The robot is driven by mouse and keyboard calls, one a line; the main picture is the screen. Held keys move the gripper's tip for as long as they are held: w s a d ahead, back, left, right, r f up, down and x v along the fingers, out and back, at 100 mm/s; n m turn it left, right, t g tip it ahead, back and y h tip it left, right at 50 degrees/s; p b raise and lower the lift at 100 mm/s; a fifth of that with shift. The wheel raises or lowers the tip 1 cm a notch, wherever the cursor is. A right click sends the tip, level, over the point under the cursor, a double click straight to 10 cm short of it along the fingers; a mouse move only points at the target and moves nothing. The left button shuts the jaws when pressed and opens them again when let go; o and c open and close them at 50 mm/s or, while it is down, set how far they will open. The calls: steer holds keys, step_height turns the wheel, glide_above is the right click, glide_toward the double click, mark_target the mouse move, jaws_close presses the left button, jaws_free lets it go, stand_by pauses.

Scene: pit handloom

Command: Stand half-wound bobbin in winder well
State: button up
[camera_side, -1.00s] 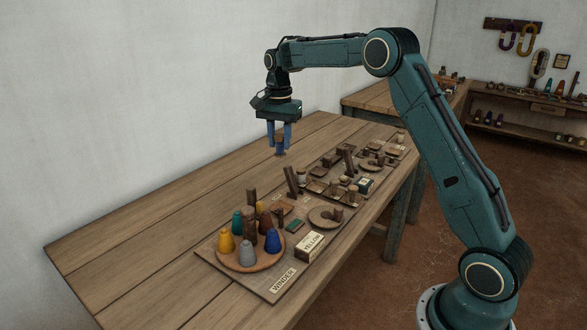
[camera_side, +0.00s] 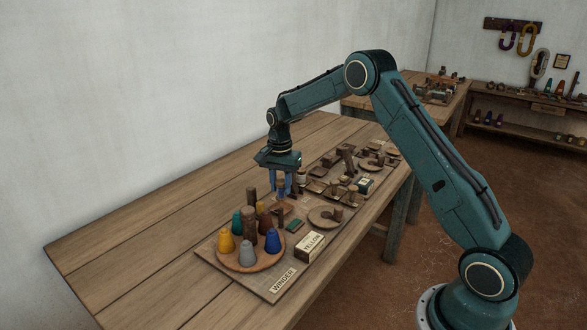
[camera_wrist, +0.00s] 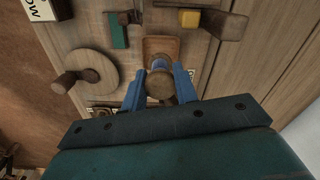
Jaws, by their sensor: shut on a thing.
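My gripper (camera_side: 281,193) is shut on the half-wound bobbin, low over the winder board. In the wrist view my gripper (camera_wrist: 161,74) has its blue fingers on both sides of the bobbin (camera_wrist: 160,86), which shows a round wooden end with some blue winding beyond it. A small rectangular wooden well (camera_wrist: 160,44) lies just beyond and below the bobbin; in the side view the well (camera_side: 285,209) is partly behind other parts. Whether the bobbin touches the well I cannot tell.
A round tray (camera_side: 252,264) with several coloured cones and wooden posts stands in front. A YELLOW box (camera_side: 310,246), a green block (camera_side: 295,225) and a wooden disc with a knob (camera_side: 325,217) are close by. The table's left side is clear.

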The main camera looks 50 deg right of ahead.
mark_target(281, 197)
steer(key=shift+f, duration=2.15)
steer(key=shift+f, duration=0.15)
steer(key=o, duration=0.9)
steer(key=shift+o, duration=0.2)
step_height(281, 197, up, 12)
steer(key=shift+f, duration=0.1)
steer(key=shift+r, duration=0.3)
